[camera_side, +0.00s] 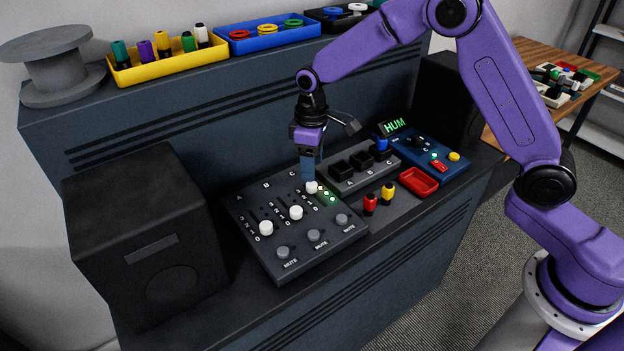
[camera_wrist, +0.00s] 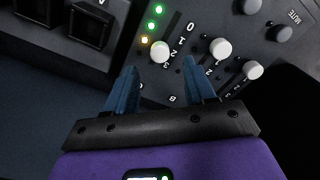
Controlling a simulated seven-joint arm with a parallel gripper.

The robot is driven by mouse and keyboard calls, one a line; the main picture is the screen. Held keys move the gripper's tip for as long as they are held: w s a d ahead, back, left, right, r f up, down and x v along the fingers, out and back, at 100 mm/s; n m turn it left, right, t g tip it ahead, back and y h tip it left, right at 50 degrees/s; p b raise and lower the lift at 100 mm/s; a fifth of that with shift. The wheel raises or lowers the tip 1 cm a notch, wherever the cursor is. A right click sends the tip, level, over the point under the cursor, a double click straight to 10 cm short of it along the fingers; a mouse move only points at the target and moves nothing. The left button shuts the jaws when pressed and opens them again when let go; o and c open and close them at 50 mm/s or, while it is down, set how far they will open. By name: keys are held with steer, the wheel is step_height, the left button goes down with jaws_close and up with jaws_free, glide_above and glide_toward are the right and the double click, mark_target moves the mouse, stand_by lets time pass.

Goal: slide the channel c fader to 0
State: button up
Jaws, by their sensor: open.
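The channel C fader is a white knob (camera_side: 312,187) on the dark mixer panel (camera_side: 243,213), at the right end of the fader row. It sits farther back along its slot than the other two knobs, away from the 0 mark. My gripper (camera_side: 310,178) points down right at this knob. In the wrist view the channel C knob (camera_wrist: 160,51) shows between and slightly beyond the two blue fingertips (camera_wrist: 159,68), with a gap on each side. The fingers are open. I cannot tell how high the tips are above the panel.
Channel A (camera_side: 267,228) and channel B (camera_side: 296,212) knobs stand left of the channel C knob. Lit lamps (camera_side: 327,193) lie just right of it. Grey mute buttons (camera_side: 314,235) line the front.

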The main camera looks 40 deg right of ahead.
mark_target(312, 184)
steer(key=shift+f, duration=2.7)
steer(key=shift+c, duration=0.3)
jaws_close()
